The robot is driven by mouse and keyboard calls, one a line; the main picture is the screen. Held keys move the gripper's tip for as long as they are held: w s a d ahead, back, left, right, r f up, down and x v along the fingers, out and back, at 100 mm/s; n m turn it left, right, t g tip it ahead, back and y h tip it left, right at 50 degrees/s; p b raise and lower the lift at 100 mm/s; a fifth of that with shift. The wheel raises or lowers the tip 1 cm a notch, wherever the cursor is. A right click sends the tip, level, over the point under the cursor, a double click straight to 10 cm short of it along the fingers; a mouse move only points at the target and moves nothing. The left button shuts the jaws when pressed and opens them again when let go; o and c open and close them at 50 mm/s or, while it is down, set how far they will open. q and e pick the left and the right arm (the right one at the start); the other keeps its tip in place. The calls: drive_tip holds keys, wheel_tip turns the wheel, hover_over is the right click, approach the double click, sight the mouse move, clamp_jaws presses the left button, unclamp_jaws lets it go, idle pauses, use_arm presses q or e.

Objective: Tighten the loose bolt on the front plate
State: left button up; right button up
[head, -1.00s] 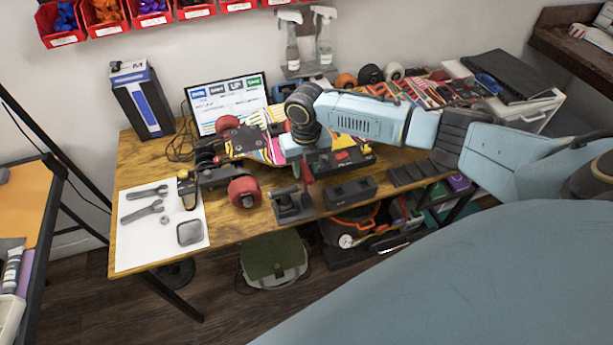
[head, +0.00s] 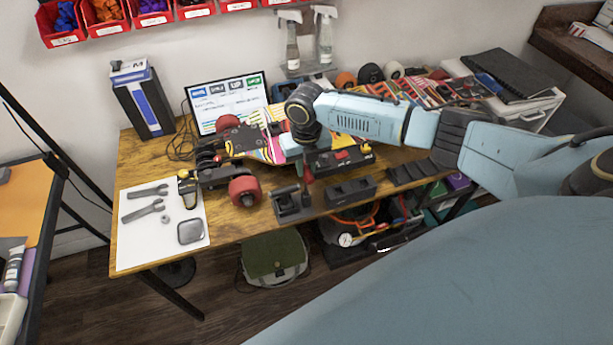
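A skateboard with colourful stripes (head: 268,142) lies on the wooden desk, with a red wheel (head: 243,191) on the near side and another red wheel (head: 228,122) on the far side of its left end. Dark metal truck parts (head: 212,176) show there; the front plate and its bolt are too small to make out. My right gripper (head: 307,172) points down at the board's right part, above a dark stand (head: 291,203). A small dark red piece shows at its tip; I cannot tell whether the fingers hold it. My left gripper is not in view.
A white mat (head: 150,245) at the left holds wrenches (head: 145,211), a yellow-black tool (head: 187,190) and a grey square dish (head: 191,232). A black box (head: 350,191) sits near the front edge. A monitor (head: 225,100) and spray bottles (head: 325,45) stand behind.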

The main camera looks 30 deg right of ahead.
clamp_jaws()
drive_tip(key=shift+r, duration=0.15)
drive_tip(key=shift+r+p, duration=3.4)
drive_tip(key=shift+p, duration=0.1)
